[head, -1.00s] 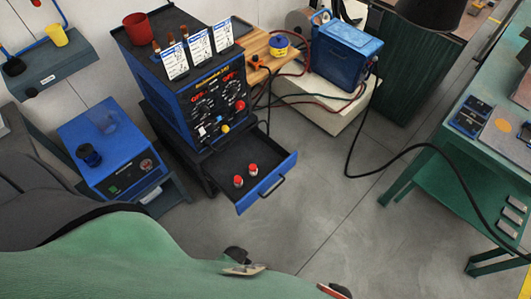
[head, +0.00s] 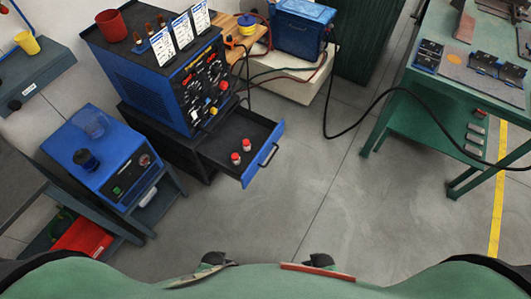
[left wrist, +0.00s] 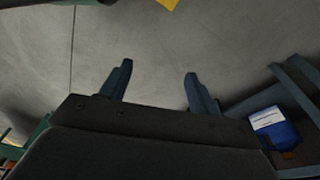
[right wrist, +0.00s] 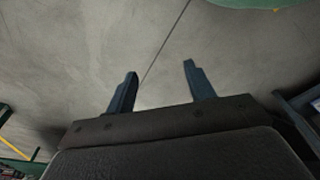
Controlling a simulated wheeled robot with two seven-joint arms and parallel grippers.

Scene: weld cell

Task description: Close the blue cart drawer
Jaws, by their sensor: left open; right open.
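The blue cart drawer (head: 250,127) stands pulled out from the dark cart base (head: 165,145), below the blue welding machine (head: 160,88) in the head view. Its front is blue with a dark bar handle (head: 268,156), facing the lower right. Two small red-capped items (head: 240,152) stand inside it. My left gripper (left wrist: 158,70) is open and empty in the left wrist view, over bare floor. My right gripper (right wrist: 160,69) is open and empty in the right wrist view, also over floor. Neither gripper is near the drawer.
A blue box unit (head: 100,150) on a low stand is left of the cart. A green table (head: 400,100) stands at the right. A black cable (head: 365,115) runs from the blue case (head: 302,28) to the right. The floor (head: 300,210) before the drawer is clear.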

